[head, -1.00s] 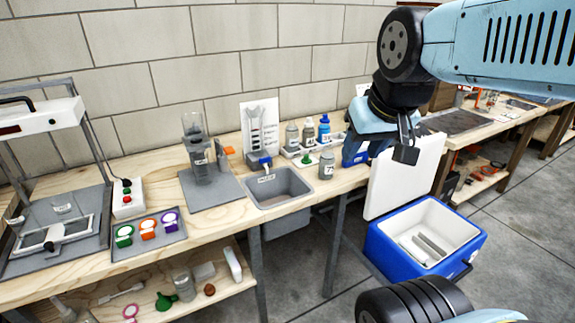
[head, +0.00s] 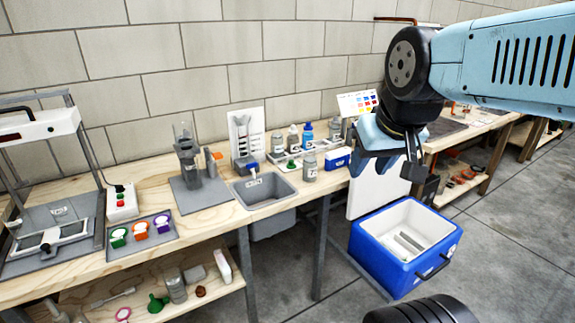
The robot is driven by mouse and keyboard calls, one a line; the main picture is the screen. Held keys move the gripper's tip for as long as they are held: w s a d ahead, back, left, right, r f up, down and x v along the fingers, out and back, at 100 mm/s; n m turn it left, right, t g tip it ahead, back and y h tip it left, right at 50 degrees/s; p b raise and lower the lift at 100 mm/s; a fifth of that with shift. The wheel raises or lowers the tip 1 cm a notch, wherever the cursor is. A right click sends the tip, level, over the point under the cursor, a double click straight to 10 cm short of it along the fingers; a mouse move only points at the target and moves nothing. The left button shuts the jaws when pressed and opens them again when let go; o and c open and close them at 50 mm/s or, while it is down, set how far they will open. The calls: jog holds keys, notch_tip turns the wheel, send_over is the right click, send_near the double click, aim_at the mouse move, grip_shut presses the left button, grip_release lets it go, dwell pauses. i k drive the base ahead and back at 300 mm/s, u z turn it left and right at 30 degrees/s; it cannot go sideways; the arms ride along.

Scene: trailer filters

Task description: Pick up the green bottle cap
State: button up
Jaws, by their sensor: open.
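A small green bottle cap (head: 291,164) sits among the bottles at the back of the wooden bench, just beyond the grey sink. A grey-capped bottle (head: 310,169) stands to its right, and other bottles stand behind it. My gripper (head: 392,166) hangs from the arm at the right of the head view, pointing down. It is open and appears empty. It is well to the right of the cap in the picture and apart from it. Part of the gripper is hidden behind its own wrist.
The grey sink (head: 263,190) is in front of the bottles. A blue box (head: 337,159) lies right of them. An open blue cooler (head: 406,247) stands on the floor below my gripper. Left are a tray of coloured pots (head: 155,243) and a press frame (head: 50,215).

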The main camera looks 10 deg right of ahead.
aim_at(290, 165)
jog(key=z, duration=0.05)
jog(key=i, duration=0.9)
jog(key=u, duration=0.1)
